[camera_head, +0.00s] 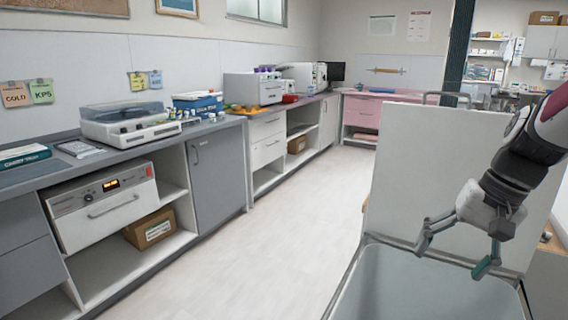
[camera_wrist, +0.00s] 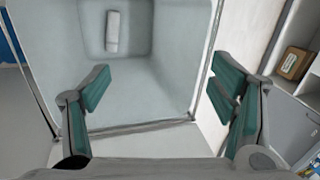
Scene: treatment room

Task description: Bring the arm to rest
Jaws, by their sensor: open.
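My gripper (camera_head: 454,257) hangs from my arm at the right of the head view, above a pale grey open bin (camera_head: 398,289). Its fingers are spread wide apart with nothing between them. In the wrist view my gripper (camera_wrist: 165,115) is open over the near rim of the bin (camera_wrist: 165,75). A white, roughly cylindrical object (camera_wrist: 112,32) lies on the bin floor, apart from the fingers. The bin's inside is mostly out of sight in the head view.
A white panel (camera_head: 446,180) stands upright behind the bin. A long counter (camera_head: 130,150) with a centrifuge-like device (camera_head: 130,122) runs along the left wall. A cardboard box (camera_wrist: 294,63) sits on a shelf at right in the wrist view. The floor (camera_head: 270,240) between is clear.

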